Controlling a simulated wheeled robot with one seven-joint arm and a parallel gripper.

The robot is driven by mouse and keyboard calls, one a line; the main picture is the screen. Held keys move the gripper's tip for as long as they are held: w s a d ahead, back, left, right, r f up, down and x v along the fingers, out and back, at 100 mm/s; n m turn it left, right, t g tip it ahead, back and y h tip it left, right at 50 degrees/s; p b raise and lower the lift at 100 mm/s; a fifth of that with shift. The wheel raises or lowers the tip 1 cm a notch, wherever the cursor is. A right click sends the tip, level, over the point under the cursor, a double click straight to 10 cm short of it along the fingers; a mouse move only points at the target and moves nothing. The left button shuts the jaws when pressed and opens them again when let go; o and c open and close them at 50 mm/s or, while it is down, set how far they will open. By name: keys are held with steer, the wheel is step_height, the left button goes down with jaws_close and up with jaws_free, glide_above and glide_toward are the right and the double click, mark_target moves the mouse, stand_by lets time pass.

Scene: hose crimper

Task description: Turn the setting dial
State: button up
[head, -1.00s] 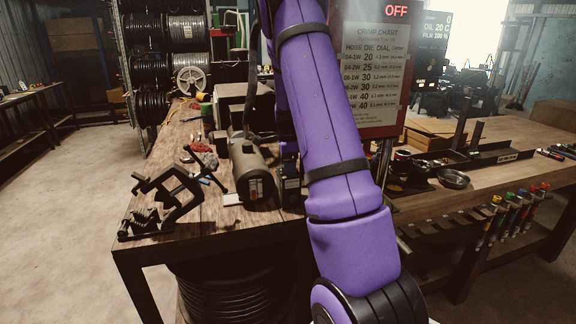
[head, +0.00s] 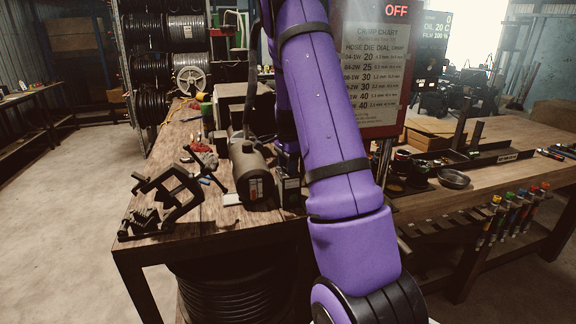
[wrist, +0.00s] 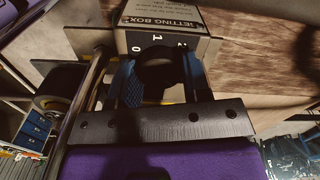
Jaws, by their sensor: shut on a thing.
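The setting box (wrist: 165,24) shows at the top of the wrist view, with a "SETTING BOX" label. Its front plate carries the marks 0, 1 and 2. The black dial (wrist: 158,78) sits on that face, between the two blue fingers of my gripper (wrist: 160,80). The fingers are closed on its two sides. The dial's pointer cannot be made out, so its setting is unclear. In the head view my purple arm covers the gripper and the dial.
A black clamp-like fixture (head: 172,200) and a dark cylindrical motor (head: 250,172) stand on the wooden bench (head: 140,254). A chart panel (head: 372,75) reads OFF at its top. A second bench at right holds a metal bowl (head: 453,179) and a rack of coloured tools.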

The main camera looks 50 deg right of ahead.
stand_by(0.3)
steer(key=o, duration=0.9)
step_height(320, 180, up, 11)
steer(key=shift+f, duration=0.1)
stand_by(0.4)
